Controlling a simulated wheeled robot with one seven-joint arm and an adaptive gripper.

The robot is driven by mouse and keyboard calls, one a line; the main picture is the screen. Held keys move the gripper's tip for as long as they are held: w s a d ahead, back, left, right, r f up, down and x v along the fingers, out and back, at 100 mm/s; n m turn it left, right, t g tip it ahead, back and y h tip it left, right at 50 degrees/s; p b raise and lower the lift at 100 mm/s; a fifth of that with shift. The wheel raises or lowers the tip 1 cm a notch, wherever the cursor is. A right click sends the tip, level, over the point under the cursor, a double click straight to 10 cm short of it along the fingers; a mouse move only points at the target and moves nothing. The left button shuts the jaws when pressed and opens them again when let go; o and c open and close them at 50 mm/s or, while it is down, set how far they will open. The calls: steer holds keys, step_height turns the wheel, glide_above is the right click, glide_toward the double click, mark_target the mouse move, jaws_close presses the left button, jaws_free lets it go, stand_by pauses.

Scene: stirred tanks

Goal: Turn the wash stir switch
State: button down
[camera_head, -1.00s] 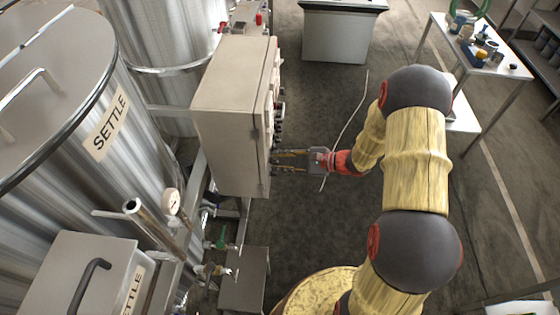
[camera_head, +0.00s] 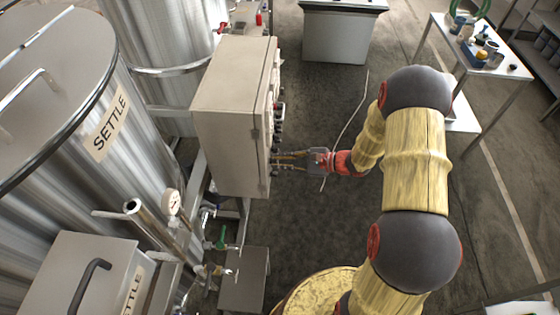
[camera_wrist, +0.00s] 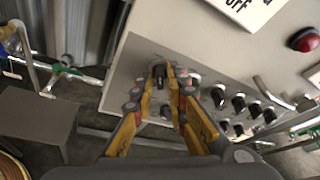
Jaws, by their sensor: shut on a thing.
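A beige control box (camera_head: 232,115) stands in front of the steel tanks; its panel faces my arm and is edge-on in the head view. In the wrist view its panel (camera_wrist: 180,40) carries several black rotary switches. My gripper (camera_head: 285,160) is at the panel's lower near part. In the wrist view my gripper (camera_wrist: 163,82) is shut on a black switch knob (camera_wrist: 159,72), with one finger on each side of it. The labels by the knobs are too small to read, so I cannot tell which is the wash stir switch.
More black knobs (camera_wrist: 240,103) sit close to the right of my fingers. A red button (camera_wrist: 305,40) and an OFF sign (camera_wrist: 245,8) are higher on the panel. A tank marked SETTLE (camera_head: 105,125) stands at the left. Open floor (camera_head: 320,90) lies right of the box.

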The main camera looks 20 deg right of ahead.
steer(key=shift+r, duration=0.1)
steer(key=m+g+p, duration=0.1)
steer(key=m+p, duration=0.1)
steer(key=m+g+y+p, duration=0.1)
steer(key=m+g+p, duration=0.1)
steer(key=m+p, duration=0.1)
steer(key=w+m+g+y+p, duration=0.1)
steer(key=m+g+p, duration=0.1)
steer(key=m+p, duration=0.1)
steer(key=shift+d, duration=0.2)
stand_by(0.5)
stand_by(0.3)
steer(key=c, duration=2)
jaws_free()
steer(key=shift+o, duration=0.2)
steer(key=v, duration=1.2)
